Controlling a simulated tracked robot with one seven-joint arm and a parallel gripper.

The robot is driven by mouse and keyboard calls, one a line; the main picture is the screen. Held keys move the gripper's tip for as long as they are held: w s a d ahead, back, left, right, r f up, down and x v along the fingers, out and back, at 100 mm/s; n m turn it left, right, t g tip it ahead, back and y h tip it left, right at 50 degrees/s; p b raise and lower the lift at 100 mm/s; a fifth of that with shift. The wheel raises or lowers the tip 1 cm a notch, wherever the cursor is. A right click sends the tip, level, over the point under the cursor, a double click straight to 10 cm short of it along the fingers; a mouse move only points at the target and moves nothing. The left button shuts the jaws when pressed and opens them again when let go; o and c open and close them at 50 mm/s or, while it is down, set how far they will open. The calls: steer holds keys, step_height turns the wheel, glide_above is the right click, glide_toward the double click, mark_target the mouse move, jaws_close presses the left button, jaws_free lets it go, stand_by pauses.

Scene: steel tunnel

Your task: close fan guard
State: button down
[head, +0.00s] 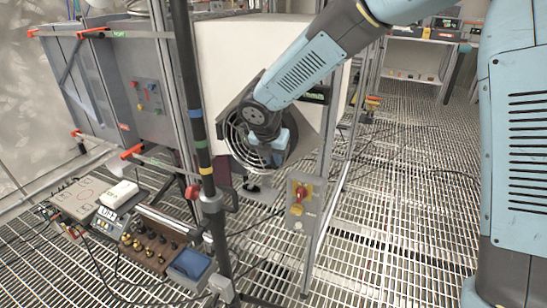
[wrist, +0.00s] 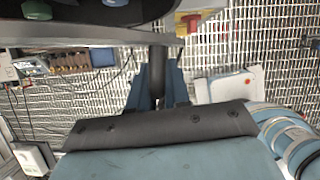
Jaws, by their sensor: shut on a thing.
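The fan guard (head: 233,134) is a round dark ring with wire bars on the front of a large white housing (head: 232,55) in the head view. My arm covers its middle and upper part, so I cannot tell how far it stands from the housing. My gripper (head: 268,157) is in front of the guard, fingers pointing toward it. In the wrist view my gripper (wrist: 157,98) has its two blue fingers closed on a dark upright post, the guard handle (wrist: 157,68). Where the handle joins the guard is not clear.
A dark pole (head: 198,130) with coloured bands stands left of the guard. A box with a red knob (head: 300,198) is on a post to the lower right. A bench of small devices (head: 140,240) is lower left. Open grating floor (head: 400,200) lies to the right.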

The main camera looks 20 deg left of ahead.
steer(key=shift+w+d, duration=0.3)
steer(key=shift+w, duration=0.4)
steer(key=shift+w+d, duration=0.25)
steer(key=shift+w, duration=0.45)
steer(key=shift+r, duration=0.1)
steer(key=c, duration=1.2)
jaws_free()
steer(key=shift+o, duration=0.2)
steer(key=v, duration=1.3)
steer(key=shift+r, duration=0.25)
